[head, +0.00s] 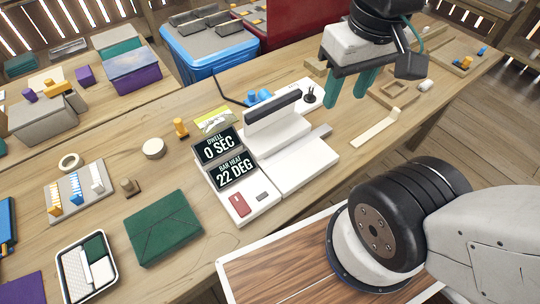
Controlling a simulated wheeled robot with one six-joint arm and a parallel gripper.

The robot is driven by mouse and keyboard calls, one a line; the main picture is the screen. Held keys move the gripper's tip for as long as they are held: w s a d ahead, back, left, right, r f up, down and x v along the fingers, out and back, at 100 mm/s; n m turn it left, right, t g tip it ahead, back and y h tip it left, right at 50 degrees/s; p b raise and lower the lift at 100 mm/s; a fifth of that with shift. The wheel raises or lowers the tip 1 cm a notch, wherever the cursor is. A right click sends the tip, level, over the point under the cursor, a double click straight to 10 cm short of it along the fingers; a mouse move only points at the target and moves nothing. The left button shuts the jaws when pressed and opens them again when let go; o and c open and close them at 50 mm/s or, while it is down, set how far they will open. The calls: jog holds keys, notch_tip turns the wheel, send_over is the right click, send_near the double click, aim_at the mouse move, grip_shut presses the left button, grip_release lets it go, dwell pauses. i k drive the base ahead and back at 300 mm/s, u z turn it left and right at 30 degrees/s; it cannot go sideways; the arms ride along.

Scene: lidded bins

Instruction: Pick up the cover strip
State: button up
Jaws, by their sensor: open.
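A flat cream strip (378,129), which looks like the cover strip, lies diagonally on the wooden table, right of the white sealing machine. A small tab shows at its upper right end. My gripper (350,92) hangs above the table, up and left of the strip in the head view. Its two green fingers are apart, with nothing visible between them. The gripper appears clear of the strip, but its exact height is hard to judge.
The white sealing machine (295,163) has displays reading 0 SEC and 22 DEG. A wooden frame (394,95) and a small white cylinder (426,85) lie beyond the strip. A green packet (163,226) and a tray (66,262) lie left. Bare tabletop surrounds the strip.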

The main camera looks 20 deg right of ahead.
aim_at(395, 112)
jog(key=k, duration=1)
jog(key=z, duration=0.85)
jog(key=i, duration=0.9)
jog(key=u, duration=1.1)
